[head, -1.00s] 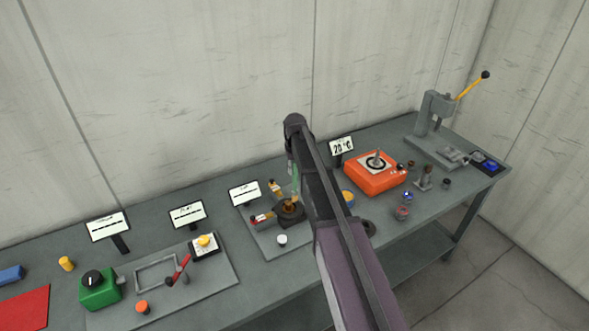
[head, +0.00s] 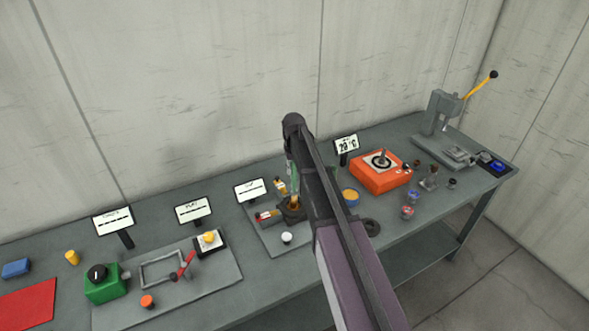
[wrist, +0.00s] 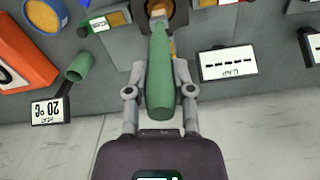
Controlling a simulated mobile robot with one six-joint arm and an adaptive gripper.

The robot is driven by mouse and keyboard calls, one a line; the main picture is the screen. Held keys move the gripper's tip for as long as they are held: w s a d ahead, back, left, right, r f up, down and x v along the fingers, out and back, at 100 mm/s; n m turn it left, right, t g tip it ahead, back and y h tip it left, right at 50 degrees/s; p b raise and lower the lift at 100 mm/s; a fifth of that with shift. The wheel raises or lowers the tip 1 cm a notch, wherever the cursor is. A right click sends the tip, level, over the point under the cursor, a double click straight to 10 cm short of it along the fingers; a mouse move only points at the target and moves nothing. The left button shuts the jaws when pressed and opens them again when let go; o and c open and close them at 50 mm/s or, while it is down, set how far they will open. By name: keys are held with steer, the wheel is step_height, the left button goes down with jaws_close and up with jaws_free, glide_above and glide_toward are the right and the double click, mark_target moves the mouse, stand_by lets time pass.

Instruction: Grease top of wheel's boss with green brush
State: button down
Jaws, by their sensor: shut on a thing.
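My gripper (wrist: 160,70) is shut on the green brush (wrist: 159,95), with one finger on each side of its handle. The brush points at the amber-coloured wheel (wrist: 157,6) in a dark round housing (wrist: 180,12). In the head view the brush (head: 292,174) stands nearly upright over the wheel (head: 294,201), and its tip is at or just above it. I cannot tell whether the bristles touch the boss. The housing (head: 288,214) sits on a grey plate. My arm hides most of my gripper in the head view.
A blue tin with yellow contents (head: 350,197) and an orange heater (head: 377,172) stand to the right. A green cup (wrist: 79,64) is near the temperature sign (wrist: 49,109). A red-handled part (head: 266,216) and a white knob (head: 286,238) are close to the housing.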

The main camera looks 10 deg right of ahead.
steer(key=shift+a, duration=0.15)
steer(key=shift+s+a, duration=0.2)
steer(key=shift+a, duration=0.4)
steer(key=shift+s+a, duration=0.2)
steer(key=shift+a, duration=0.35)
steer(key=shift+f, duration=0.1)
steer(key=shift+d, duration=0.2)
steer(key=shift+w+d, duration=0.25)
steer(key=shift+d, duration=0.3)
steer(key=shift+w+d, duration=0.2)
steer(key=shift+d, duration=0.45)
steer(key=shift+w+d, duration=0.2)
steer(key=shift+d, duration=0.4)
steer(key=shift+w+d, duration=0.15)
steer(key=shift+d, duration=0.4)
